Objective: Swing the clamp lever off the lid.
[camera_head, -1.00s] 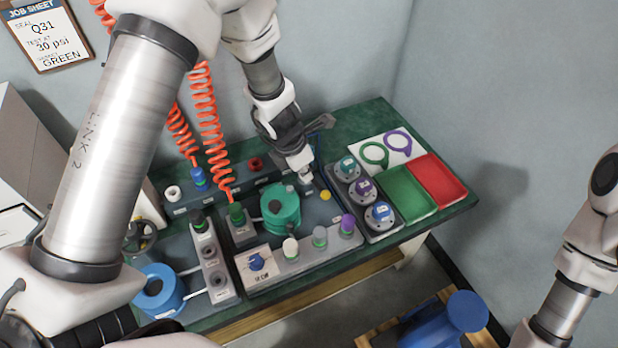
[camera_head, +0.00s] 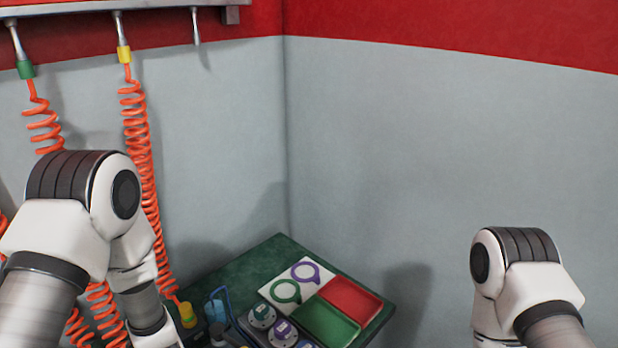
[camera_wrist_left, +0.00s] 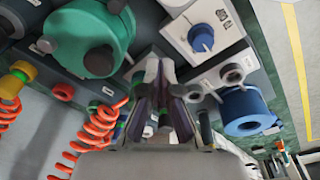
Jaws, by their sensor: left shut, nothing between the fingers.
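In the left wrist view a teal round vessel with a flat lid (camera_wrist_left: 88,36) stands at the upper left. A round knob and a small grey fitting show at its edge. I cannot tell which part is the clamp lever. My left gripper (camera_wrist_left: 158,66) is shut and empty, to the right of the vessel and apart from it in the picture. In the head view the vessel and both grippers are out of frame; only parts of my arms show.
A white panel with a blue knob (camera_wrist_left: 202,38) and a blue ring-shaped part (camera_wrist_left: 246,110) lie to the right in the wrist view. Orange coiled hoses (camera_wrist_left: 100,125) hang at lower left. The head view shows a green tray (camera_head: 326,322) and red tray (camera_head: 350,298) on the bench.

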